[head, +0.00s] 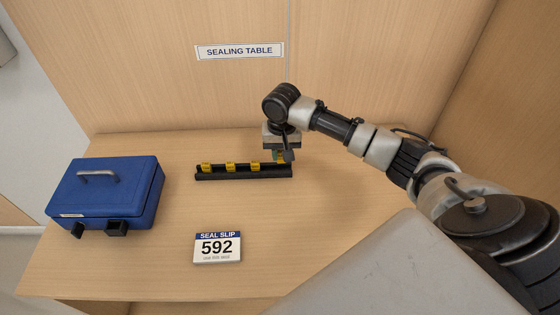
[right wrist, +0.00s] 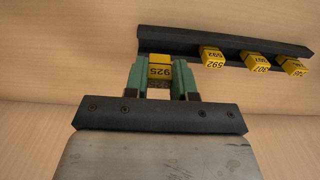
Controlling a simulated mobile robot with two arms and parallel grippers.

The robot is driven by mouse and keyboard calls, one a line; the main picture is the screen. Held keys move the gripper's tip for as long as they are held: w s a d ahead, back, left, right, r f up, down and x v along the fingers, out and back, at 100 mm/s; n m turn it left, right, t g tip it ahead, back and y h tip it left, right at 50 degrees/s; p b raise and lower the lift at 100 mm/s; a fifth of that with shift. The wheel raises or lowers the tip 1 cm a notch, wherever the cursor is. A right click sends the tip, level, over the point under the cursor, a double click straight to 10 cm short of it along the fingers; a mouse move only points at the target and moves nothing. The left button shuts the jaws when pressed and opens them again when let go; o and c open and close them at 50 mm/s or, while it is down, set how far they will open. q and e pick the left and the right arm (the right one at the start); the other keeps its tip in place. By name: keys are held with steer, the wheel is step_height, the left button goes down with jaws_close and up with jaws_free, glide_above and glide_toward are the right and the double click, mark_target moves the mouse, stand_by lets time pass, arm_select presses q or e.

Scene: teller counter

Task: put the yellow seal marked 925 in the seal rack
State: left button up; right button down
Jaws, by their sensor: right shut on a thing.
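The yellow seal marked 925 (right wrist: 160,70) is between the green fingertips of my right gripper (right wrist: 161,82), which is shut on it. In the head view my right gripper (head: 281,155) is at the right end of the black seal rack (head: 245,173), and the seal is mostly hidden by it. The rack also shows in the right wrist view (right wrist: 225,42), with the held seal by its left end there. I cannot tell whether the seal is seated in the rack or just above it. My left gripper is not in view.
Other yellow seals stand in the rack, one marked 592 (right wrist: 211,56). A blue cash box (head: 108,190) stands at the left. A seal slip reading 592 (head: 217,248) is at the front. The table between them is clear. A wooden wall (head: 180,90) is close behind the rack.

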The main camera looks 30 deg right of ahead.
mark_target(280, 162)
steer(key=shift+w+a+f, duration=0.15)
steer(key=shift+w+f, duration=0.1)
steer(key=shift+f, duration=0.2)
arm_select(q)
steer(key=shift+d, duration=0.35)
arm_select(e)
steer(key=shift+f, duration=1.7)
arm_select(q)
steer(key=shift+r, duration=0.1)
arm_select(e)
steer(key=c, duration=0.9)
jaws_free()
steer(key=shift+f, duration=0.1)
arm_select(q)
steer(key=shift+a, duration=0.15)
arm_select(e)
step_height(280, 162, up, 12)
steer(key=shift+r, duration=0.15)
steer(key=shift+s, duration=0.1)
